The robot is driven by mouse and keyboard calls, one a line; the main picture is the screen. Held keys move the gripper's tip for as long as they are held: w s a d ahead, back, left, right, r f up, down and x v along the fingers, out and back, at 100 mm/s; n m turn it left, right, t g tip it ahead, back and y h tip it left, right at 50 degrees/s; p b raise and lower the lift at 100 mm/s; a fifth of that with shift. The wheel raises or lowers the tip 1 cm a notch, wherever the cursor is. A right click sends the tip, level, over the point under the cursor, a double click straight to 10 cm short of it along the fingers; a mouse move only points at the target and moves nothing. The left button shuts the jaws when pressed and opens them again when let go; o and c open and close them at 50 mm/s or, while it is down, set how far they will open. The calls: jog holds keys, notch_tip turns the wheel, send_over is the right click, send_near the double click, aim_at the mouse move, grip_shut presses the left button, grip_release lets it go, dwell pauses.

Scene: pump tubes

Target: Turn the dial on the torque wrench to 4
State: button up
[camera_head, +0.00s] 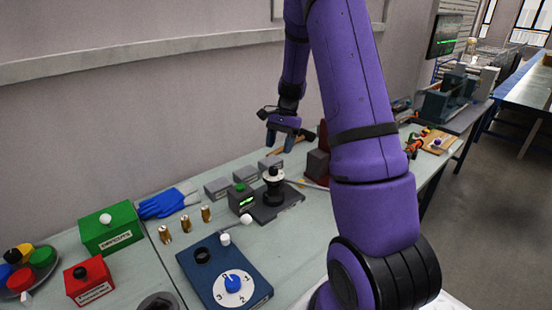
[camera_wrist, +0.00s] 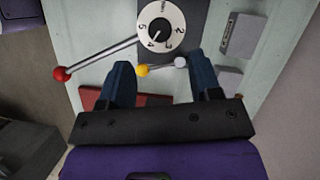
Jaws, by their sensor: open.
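In the wrist view a round white dial (camera_wrist: 162,27) with numbers and a dark pointer sits on a dark grey base (camera_wrist: 190,12). The pointer seems to lie near the 4, but the print is small. A metal rod with a red ball end (camera_wrist: 62,73) lies beside it. A short rod with a yellow ball (camera_wrist: 142,70) and a white ball (camera_wrist: 180,62) lies between my finger tips. My gripper (camera_wrist: 160,60) is open and empty, apart from the dial. In the head view my gripper (camera_head: 279,142) hangs above the bench's rear part.
A blue box with a white numbered dial and blue knob (camera_head: 232,284) stands at the front. A black-topped stand (camera_head: 274,192), several grey blocks (camera_head: 217,188) and brass pieces (camera_head: 165,234) crowd the bench.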

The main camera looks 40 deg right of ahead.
jog(key=shift+v, duration=1.6)
jog(key=s+a+r+n+t+h, duration=0.1)
jog(key=s+a+r+n, duration=0.25)
jog(key=a+r, duration=0.4)
jog(key=s+a+r+n+t+h, duration=0.1)
jog(key=s+a+r+n, duration=0.2)
jog(key=s+a+r, duration=0.4)
jog(key=s+a+r+n+t+h, duration=0.1)
jog(key=s+a+r+n+t, duration=0.1)
jog(key=s, duration=0.6)
jog(key=s+a+r+n+t+h, duration=0.1)
jog(key=s+a+r+n+t, duration=0.1)
jog(key=s+a+r+n, duration=0.2)
jog(key=s+a+n, duration=0.2)
jog(key=s, duration=0.2)
jog(key=shift+n, duration=0.25)
